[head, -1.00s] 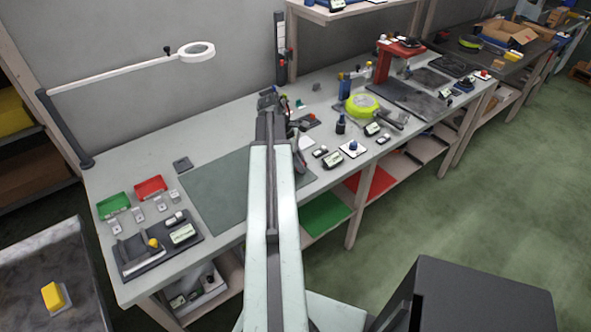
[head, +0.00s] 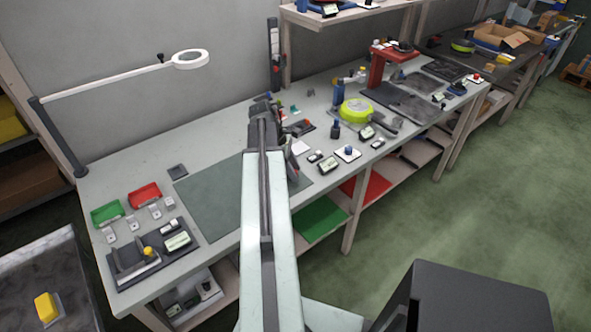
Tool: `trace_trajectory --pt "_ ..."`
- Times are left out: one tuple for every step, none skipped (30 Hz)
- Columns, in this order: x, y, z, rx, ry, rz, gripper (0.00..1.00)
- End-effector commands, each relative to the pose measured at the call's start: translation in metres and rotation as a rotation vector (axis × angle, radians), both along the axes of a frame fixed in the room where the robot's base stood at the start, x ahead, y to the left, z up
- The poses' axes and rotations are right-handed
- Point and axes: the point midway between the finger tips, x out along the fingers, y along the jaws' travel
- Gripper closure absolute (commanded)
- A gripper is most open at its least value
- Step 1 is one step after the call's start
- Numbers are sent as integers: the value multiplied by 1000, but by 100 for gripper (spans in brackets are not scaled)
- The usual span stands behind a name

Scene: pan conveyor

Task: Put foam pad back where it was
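My gripper (head: 264,108) is at the far end of my outstretched arm, over the back middle of the long grey workbench (head: 120,178). It is small and dark against dark things behind it, so its fingers and anything between them cannot be made out. I cannot tell for sure which thing is the foam pad. A small dark square pad (head: 178,171) lies flat on the bench, left of the green-grey mat (head: 212,198). A yellow block (head: 46,307) sits on a grey piece on a separate dark surface at the lower left.
Green (head: 106,213) and red (head: 145,195) trays and a dark fixture (head: 125,270) stand on the bench's left part. A magnifier lamp (head: 190,60) reaches over its back. A yellow-green round thing (head: 356,110) and a red press (head: 385,62) stand farther right. Green floor is open at right.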

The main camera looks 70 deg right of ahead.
Motion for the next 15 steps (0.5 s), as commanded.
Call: trace_trajectory --pt "3 0 12 0 0 1 60" --pt "4 1 18 0 0 0 60" --pt "7 1 25 0 0 0 60" --pt "9 1 31 0 0 0 60" --pt "11 2 38 0 0 0 60" --pt "14 3 47 0 0 0 60" --pt "17 3 54 0 0 1 60" --pt "20 4 61 0 0 1 60" --pt "23 5 70 0 0 1 60" --pt "26 5 77 0 0 1 60" --pt "28 6 84 0 0 0 60" --pt "32 6 91 0 0 0 60" --pt "34 7 96 0 0 0 60" --pt "36 7 100 0 0 0 60" --pt "39 8 105 0 0 0 60"
